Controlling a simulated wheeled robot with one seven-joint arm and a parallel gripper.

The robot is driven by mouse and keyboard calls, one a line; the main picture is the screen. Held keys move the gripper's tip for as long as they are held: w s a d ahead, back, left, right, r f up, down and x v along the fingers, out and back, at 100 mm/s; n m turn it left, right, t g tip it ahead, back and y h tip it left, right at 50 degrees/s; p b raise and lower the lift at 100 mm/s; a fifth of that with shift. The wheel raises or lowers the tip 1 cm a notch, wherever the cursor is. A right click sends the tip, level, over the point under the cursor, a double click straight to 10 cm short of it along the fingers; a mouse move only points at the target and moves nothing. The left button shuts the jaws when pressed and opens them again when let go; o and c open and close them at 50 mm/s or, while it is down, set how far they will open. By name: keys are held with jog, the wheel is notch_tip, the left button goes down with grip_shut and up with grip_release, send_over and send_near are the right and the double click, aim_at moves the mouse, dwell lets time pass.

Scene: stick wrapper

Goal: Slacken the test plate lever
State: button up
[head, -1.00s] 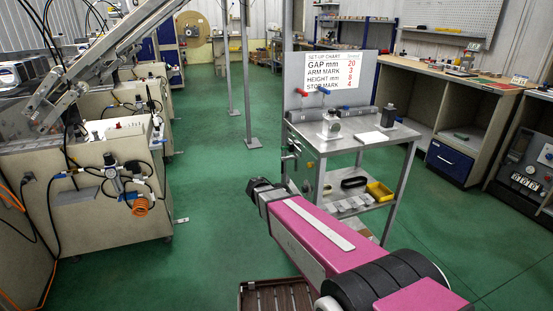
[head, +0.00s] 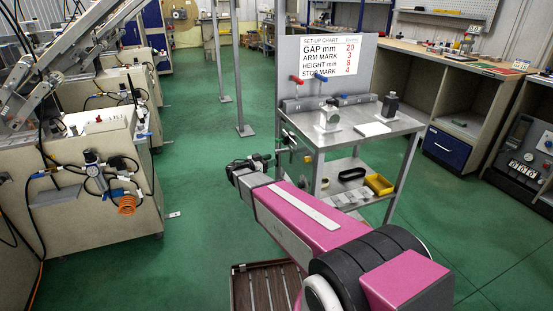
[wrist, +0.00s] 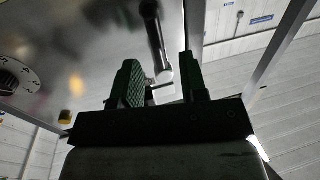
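My gripper (wrist: 160,62) is open in the wrist view, with its two dark green-black fingers apart. In the head view my gripper (head: 250,166) is at the left side of a metal cart (head: 345,140), near small knobs on that side. A red handle (head: 296,79) and a blue handle (head: 321,77) are on the cart's upright panel.
The cart carries a set-up chart (head: 331,55) and a yellow bin (head: 378,184) below. Machines (head: 75,165) stand left. Green floor (head: 200,200) is clear between.

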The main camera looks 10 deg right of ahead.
aim_at(277, 157)
jog(key=shift+x, duration=1.95)
grip_shut()
